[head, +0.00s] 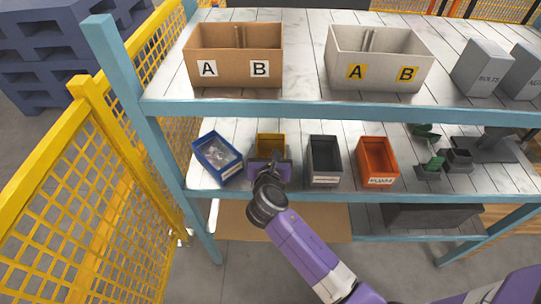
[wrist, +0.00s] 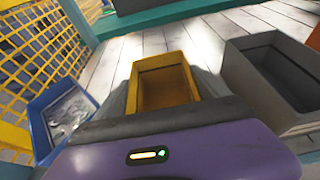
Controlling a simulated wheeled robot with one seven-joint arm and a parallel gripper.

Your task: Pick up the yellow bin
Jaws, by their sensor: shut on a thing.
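The yellow bin (head: 270,143) stands on the middle shelf, between a blue bin and a dark grey bin. In the wrist view the yellow bin (wrist: 163,82) is straight ahead, and its inside looks empty. My gripper (head: 268,170) is at the bin's near side and is shut on the bin. In the wrist view my gripper's purple body fills the bottom and hides the bin's near wall and most of the fingers. I cannot tell whether the bin is clear of the shelf.
The blue bin (head: 219,158) with clear bags sits tilted at left. The dark grey bin (head: 323,160) and an orange bin (head: 377,160) stand at right. The upper shelf (head: 330,105) with its blue edge is above. A yellow mesh fence (head: 90,190) is at left.

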